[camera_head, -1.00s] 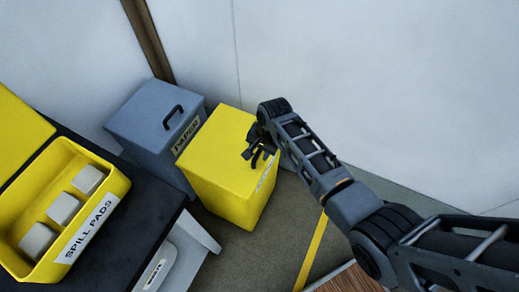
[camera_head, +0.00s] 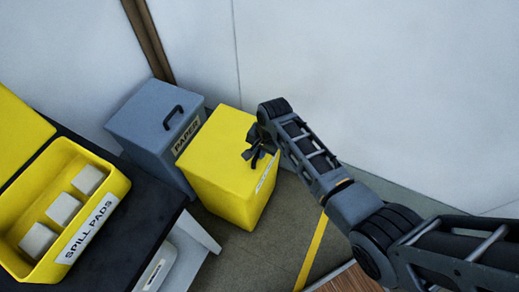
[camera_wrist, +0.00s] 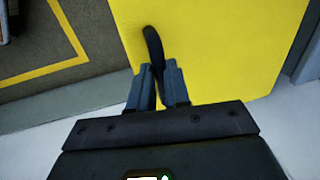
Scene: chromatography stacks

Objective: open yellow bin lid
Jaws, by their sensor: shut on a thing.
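The yellow bin (camera_head: 228,205) stands on the floor beside a grey bin, and its yellow lid (camera_head: 220,150) looks closed. A black handle (camera_wrist: 153,45) shows against the yellow surface in the wrist view. My gripper (camera_head: 256,158) is at the right part of the lid in the head view. In the wrist view my gripper (camera_wrist: 160,80) has its two fingers close together on the lower end of the handle, shut on it. The head view hides most of the handle behind my fingers.
A grey bin (camera_head: 150,125) labelled PAPER stands left of the yellow bin. A yellow SPILL PADS box (camera_head: 110,205) sits on a black top at the left. Pale walls rise behind. A yellow floor line (camera_head: 314,250) runs at the right.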

